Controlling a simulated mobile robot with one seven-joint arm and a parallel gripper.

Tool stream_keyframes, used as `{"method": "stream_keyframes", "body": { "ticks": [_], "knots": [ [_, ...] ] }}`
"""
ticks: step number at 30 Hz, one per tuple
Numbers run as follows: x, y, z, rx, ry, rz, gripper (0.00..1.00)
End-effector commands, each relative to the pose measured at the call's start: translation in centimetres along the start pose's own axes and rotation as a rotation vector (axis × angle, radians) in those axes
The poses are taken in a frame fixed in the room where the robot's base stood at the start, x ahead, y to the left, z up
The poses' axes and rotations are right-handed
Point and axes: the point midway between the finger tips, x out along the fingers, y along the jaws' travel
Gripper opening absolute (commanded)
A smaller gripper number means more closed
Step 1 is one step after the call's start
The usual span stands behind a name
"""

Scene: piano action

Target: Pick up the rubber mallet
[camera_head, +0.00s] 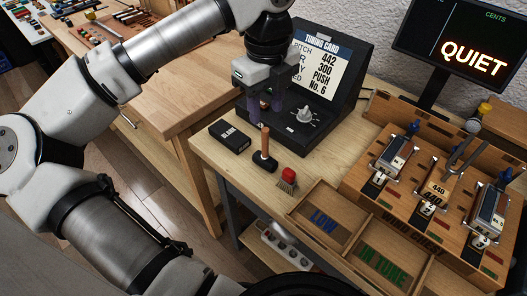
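The rubber mallet (264,143) stands on its black head on the pale wooden bench, with its brown wooden handle pointing up. My gripper (265,114) points down just above the top of the handle, in front of the tuning card machine. Its two dark purplish fingers are apart, with nothing visible between them. The handle's top end shows below the fingertips. I cannot tell the exact gap between them.
A black box (230,136) lies left of the mallet and a red-topped brush (288,179) close to its right. The tuning card machine (322,85) stands behind. The wooden wind chest (432,190) and LOW tray (325,215) fill the right side.

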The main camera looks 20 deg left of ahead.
Motion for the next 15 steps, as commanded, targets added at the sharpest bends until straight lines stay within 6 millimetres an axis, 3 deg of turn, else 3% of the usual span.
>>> {"method": "stream_keyframes", "body": {
  "ticks": [6,15],
  "knots": [
    [3.4,0.0,-0.1,0.003,0.002,-0.002,0.40],
    [5.7,0.2,-0.1,0.004,0.005,-0.003,0.40]
  ]
}}
